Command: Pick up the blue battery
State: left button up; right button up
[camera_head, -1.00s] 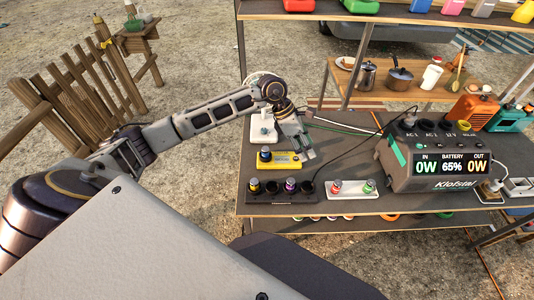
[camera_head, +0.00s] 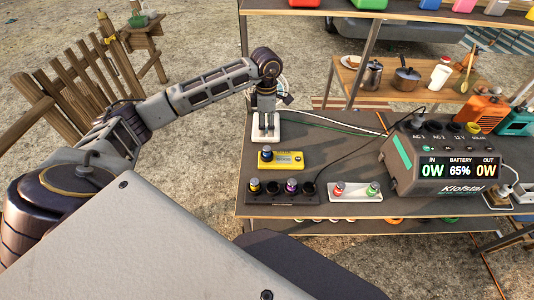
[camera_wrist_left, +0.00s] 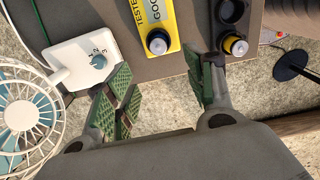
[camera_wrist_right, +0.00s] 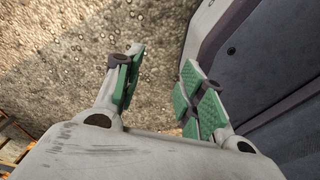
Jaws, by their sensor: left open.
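A battery that looks dark blue (camera_head: 266,154) stands upright on the left end of the yellow tester (camera_head: 288,160). It also shows in the left wrist view (camera_wrist_left: 157,42), seen from above, beyond my fingers. My left gripper (camera_head: 267,130) points down near the white fan base, behind the tester, open and empty. Its spread fingers show in the left wrist view (camera_wrist_left: 162,85). My right gripper (camera_wrist_right: 165,85) is open and empty over the ground.
The black tray (camera_head: 318,199) also holds a purple battery (camera_head: 291,187). A power station (camera_head: 440,160) stands at the right. The fan (camera_wrist_left: 25,125) is close beside my left fingers. A shelf post rises behind.

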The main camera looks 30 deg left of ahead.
aim_at(266, 148)
pick_arm(q)
notch_tip(266, 148, down, 8)
jog(key=shift+f, duration=0.25)
pick_arm(e)
jog(key=shift+s+a+r, duration=0.15)
jog(key=shift+s+a, duration=0.05)
jog(key=shift+s, duration=0.35)
jog(key=shift+w, duration=0.15)
